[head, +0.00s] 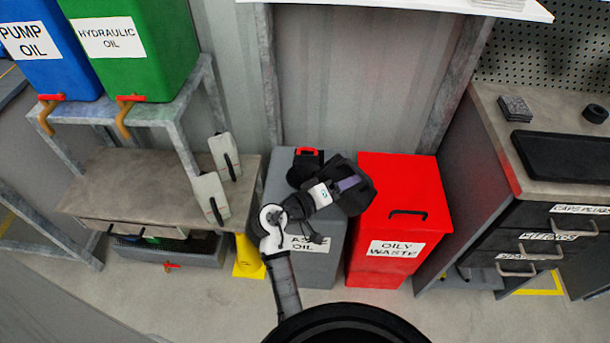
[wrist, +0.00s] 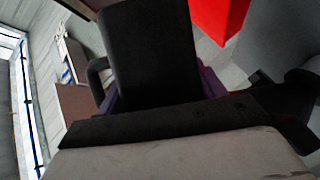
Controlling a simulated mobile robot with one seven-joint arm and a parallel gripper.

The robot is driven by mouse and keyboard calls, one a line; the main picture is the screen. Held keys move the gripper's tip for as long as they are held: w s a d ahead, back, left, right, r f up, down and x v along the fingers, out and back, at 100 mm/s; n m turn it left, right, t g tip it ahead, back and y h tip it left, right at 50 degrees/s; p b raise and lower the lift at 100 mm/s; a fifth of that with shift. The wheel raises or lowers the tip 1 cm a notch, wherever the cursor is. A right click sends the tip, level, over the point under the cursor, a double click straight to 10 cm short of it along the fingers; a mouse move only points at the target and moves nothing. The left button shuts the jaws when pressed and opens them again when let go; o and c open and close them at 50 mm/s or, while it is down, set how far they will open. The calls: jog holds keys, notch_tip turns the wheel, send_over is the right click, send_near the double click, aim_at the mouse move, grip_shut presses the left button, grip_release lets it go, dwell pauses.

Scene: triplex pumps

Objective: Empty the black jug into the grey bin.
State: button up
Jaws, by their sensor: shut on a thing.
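My gripper (head: 348,184) is shut on the black jug (head: 359,196), its purple fingers against the jug's sides. In the wrist view the jug (wrist: 150,55) fills the upper middle, with its looped handle on the left. In the head view the jug is above the right side of the grey bin (head: 318,268), near its border with the red bin. It looks tilted. The bin's label is partly hidden by my arm and reads as oil. A dark round part with a red piece (head: 307,153) shows on the bin's top. The jug's mouth and any liquid cannot be made out.
The red oily waste bin (head: 398,250) stands close on the right. A bench with white jugs (head: 211,197) is on the left, below blue and green oil tanks (head: 135,50). A yellow object (head: 248,257) stands beside the grey bin. A drawer cabinet (head: 520,240) is at right.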

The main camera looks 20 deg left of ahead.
aim_at(323, 179)
dwell(0.5)
jog(key=shift+a+r+n+t+h+p, duration=0.2)
jog(key=shift+r+n+t+h+p, duration=0.15)
jog(key=shift+r+n+p, duration=0.4)
dwell(2.2)
jog(key=shift+w+a+r+n+h+p, duration=0.15)
jog(key=shift+a+r+n+h+p, duration=0.1)
jog(key=shift+a+n+p, duration=0.2)
jog(key=shift+w+a+r+n+h+p, duration=0.1)
jog(key=shift+w+a+r+n+p, duration=0.1)
jog(key=shift+a+n+p, duration=0.25)
dwell(2.5)
jog(key=shift+a+r+n+t, duration=0.2)
jog(key=shift+a+n+t, duration=0.05)
jog(key=shift+n, duration=0.1)
dwell(0.8)
